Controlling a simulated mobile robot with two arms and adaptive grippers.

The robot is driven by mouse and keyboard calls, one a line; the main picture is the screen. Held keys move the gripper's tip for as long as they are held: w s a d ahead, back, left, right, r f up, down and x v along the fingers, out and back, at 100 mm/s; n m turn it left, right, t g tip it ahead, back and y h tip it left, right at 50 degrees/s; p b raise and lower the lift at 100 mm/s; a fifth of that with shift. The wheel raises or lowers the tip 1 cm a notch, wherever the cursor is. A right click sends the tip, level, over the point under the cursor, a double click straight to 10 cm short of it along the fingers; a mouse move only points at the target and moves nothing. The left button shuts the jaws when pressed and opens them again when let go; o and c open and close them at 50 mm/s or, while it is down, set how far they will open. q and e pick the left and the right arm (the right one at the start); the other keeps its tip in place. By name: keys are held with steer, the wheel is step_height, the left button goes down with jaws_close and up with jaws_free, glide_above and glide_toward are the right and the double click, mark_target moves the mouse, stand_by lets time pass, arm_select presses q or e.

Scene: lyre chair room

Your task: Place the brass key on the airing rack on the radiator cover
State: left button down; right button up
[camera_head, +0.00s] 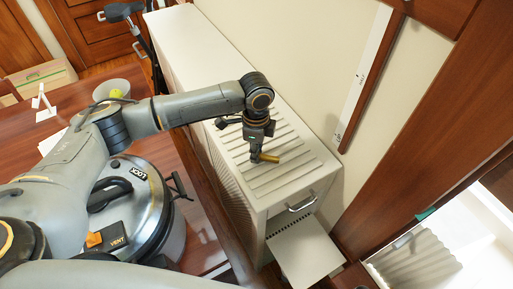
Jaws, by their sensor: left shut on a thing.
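My left gripper (259,154) hangs down over the slatted top of the pale radiator cover (207,70). It is shut on a small brass-coloured piece, which looks like the brass key (271,158). The key lies roughly level and sticks out to the right of the fingers. It is just above or touching the slats; I cannot tell which. The raised pale slats (283,180) may be the airing rack or part of the cover's top; I cannot tell. My right gripper is out of view.
A pale panel (308,254) juts from the cover's near end, below a metal handle (302,203). A large lidded pot (150,200) stands on the wooden table left of the cover, with a bowl (112,88) behind. The wall borders the cover's right side.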

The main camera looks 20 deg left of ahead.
arm_select(q)
steer(key=shift+f, duration=0.15)
steer(key=c, duration=1.2)
jaws_free()
step_height(320, 180, up, 12)
steer(key=b, duration=0.3)
steer(key=shift+r, duration=0.2)
